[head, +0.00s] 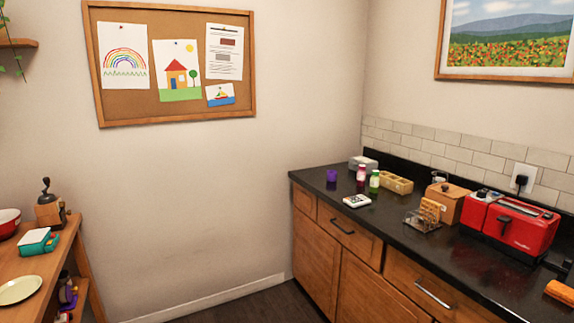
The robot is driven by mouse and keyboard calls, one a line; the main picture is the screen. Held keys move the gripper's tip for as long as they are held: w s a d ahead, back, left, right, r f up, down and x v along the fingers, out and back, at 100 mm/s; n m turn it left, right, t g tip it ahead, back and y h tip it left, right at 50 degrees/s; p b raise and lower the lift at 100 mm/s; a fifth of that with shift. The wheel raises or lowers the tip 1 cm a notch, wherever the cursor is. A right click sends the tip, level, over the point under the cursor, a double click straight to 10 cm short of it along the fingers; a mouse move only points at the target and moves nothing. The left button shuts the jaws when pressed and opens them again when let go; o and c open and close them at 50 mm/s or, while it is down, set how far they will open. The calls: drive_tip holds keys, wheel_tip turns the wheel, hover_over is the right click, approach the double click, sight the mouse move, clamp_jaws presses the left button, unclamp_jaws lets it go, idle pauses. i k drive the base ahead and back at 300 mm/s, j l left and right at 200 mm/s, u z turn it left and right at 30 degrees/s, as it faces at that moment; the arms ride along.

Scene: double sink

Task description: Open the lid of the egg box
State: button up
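A small grey box (363,162) stands at the back of the dark counter, near the wall corner. It may be the egg box, but it is too small in the head view to be sure. Its lid cannot be made out clearly. In front of it on the right is a tan box (396,183) with open compartments. A brown box (446,203) with a dark knob on top stands further right. My gripper is not in view.
The counter (335,187) also holds a purple cup (331,175), pink-red bottle (361,173), green bottle (374,181), white device (357,201), toast rack (425,217) and red toaster (519,223). A wooden shelf unit (50,275) stands left. Floor (250,307) between looks clear.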

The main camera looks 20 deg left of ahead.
sight(370, 163)
drive_tip(key=u, duration=0.25)
drive_tip(key=i+j, duration=0.15)
drive_tip(key=i, duration=0.45)
drive_tip(key=i+j, duration=0.2)
drive_tip(key=i, duration=0.4)
drive_tip(key=i+j, duration=0.15)
drive_tip(key=i, duration=0.45)
drive_tip(key=i+j, duration=0.2)
drive_tip(key=i, duration=0.4)
drive_tip(key=i+j, duration=0.15)
drive_tip(key=i, duration=0.45)
